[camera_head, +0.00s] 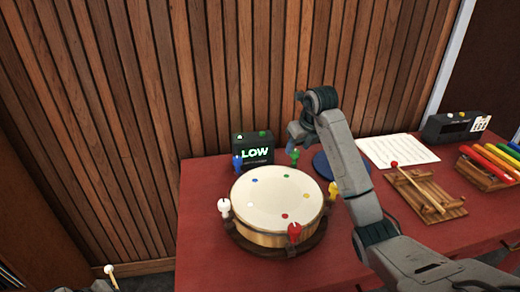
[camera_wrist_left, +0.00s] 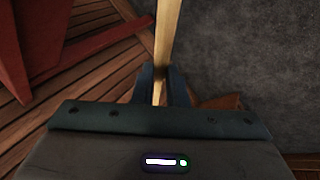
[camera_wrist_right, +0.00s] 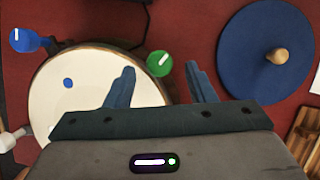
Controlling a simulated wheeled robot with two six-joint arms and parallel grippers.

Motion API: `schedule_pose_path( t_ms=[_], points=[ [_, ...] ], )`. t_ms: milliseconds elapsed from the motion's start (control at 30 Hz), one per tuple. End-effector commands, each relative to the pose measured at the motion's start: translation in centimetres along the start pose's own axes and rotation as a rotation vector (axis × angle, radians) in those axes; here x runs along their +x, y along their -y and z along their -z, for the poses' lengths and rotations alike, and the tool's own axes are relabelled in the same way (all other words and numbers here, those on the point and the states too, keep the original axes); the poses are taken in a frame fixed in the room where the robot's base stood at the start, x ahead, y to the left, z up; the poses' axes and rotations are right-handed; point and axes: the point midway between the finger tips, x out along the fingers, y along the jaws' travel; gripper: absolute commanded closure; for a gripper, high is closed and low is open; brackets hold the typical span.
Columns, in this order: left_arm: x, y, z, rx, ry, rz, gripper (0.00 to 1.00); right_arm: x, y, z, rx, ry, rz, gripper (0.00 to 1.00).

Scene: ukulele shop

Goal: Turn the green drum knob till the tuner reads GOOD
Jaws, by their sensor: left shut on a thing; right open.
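The round drum (camera_head: 272,196) stands on the red table with coloured knobs around its rim. The green knob (camera_head: 294,155) is at its back right; its white mark slants in the right wrist view (camera_wrist_right: 159,64). The tuner (camera_head: 254,146) behind the drum reads LOW in green. My right gripper (camera_head: 296,136) is open above the green knob. In the right wrist view the knob shows between and just past the two fingertips; I cannot see contact. My left gripper (camera_wrist_left: 160,85) is shut on a pale wooden stick (camera_wrist_left: 164,30), away from the table at the lower left.
Blue (camera_head: 237,162), white (camera_head: 225,207) and red (camera_head: 294,233) knobs also ring the drum. A blue disc (camera_wrist_right: 268,52) with a wooden knob lies right of the green knob. Sheet music (camera_head: 398,150), a mallet on a wooden rack (camera_head: 428,192) and coloured bars stand further right.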

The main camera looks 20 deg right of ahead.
Motion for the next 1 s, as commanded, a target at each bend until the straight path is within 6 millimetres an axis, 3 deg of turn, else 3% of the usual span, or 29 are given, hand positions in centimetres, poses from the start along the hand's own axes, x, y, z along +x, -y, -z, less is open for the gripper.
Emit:
schedule_pose_path(
  t_ms=[133,200,400,633,1000],
  points=[
    [0.2,0.1,0.0,0.0,0.0,0.0,1.0,-3.8,0.0,-0.1,-0.001,0.007,0.002,0.5],
    [-1.6,-0.9,0.2,0.0,-0.001,-0.001,1.0,-5.2,0.1,-0.3,0.001,0.001,0.002,0.5],
    [-3.8,-2.2,0.5,0.0,0.0,0.0,1.0,-7.7,0.0,-0.3,0.0,0.0,0.001,0.5],
    [-5.0,-2.9,0.6,0.0,0.0,0.0,1.0,-9.0,0.0,-0.1,0.001,0.001,0.001,0.5],
    [-5.0,-2.9,0.6,0.0,0.0,0.0,1.0,-9.1,0.0,0.0,0.001,0.001,0.0,0.5]
  ],
)
